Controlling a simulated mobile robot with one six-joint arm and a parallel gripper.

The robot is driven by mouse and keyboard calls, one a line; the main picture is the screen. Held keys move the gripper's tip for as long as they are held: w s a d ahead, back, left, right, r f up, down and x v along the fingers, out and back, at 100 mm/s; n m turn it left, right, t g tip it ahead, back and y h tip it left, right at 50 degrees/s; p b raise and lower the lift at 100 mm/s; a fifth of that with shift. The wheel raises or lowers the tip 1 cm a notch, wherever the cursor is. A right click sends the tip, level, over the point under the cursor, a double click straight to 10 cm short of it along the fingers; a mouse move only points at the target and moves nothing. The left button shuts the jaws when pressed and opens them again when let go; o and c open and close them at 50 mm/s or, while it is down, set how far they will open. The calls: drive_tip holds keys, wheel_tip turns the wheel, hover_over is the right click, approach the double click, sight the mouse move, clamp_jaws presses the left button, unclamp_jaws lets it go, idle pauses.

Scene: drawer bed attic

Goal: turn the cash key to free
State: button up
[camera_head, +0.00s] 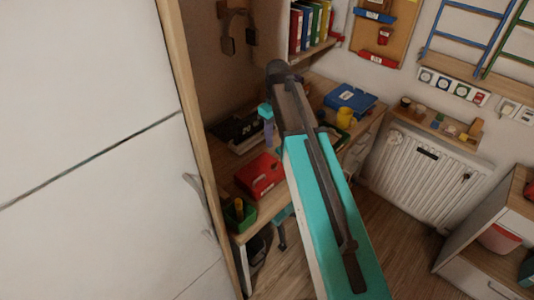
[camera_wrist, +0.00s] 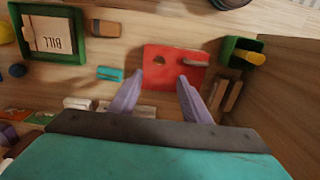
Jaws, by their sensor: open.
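The red cash box (camera_head: 260,174) sits on the wooden desk in the head view. It also shows in the wrist view (camera_wrist: 160,80), seen from above, with a dark round spot (camera_wrist: 186,70) and a greyish bar-shaped piece (camera_wrist: 196,63) on its top. I cannot tell which of these is the key, nor read any free mark. My gripper (camera_wrist: 160,80) is open, its two purple fingers apart over the near part of the box, with nothing between them. In the head view my arm hides much of the desk behind the box.
A green bin with a yellow cylinder (camera_wrist: 253,57) stands right of the box. A green tray (camera_wrist: 82,50) holding a "BILL" card and a small teal piece (camera_wrist: 110,73) lie left. Cabinet panels (camera_head: 90,90) flank the desk. Clear wood lies above the box in the wrist view.

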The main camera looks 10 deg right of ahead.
drive_tip(key=shift+w+d+r, duration=0.1)
drive_tip(key=shift+w+r, duration=0.1)
drive_tip(key=shift+r, duration=0.15)
drive_tip(key=shift+a+f+p, duration=0.2)
drive_tip(key=shift+f+p, duration=1.8)
drive_tip(key=shift+f, duration=4.95)
drive_tip(key=shift+c, duration=0.2)
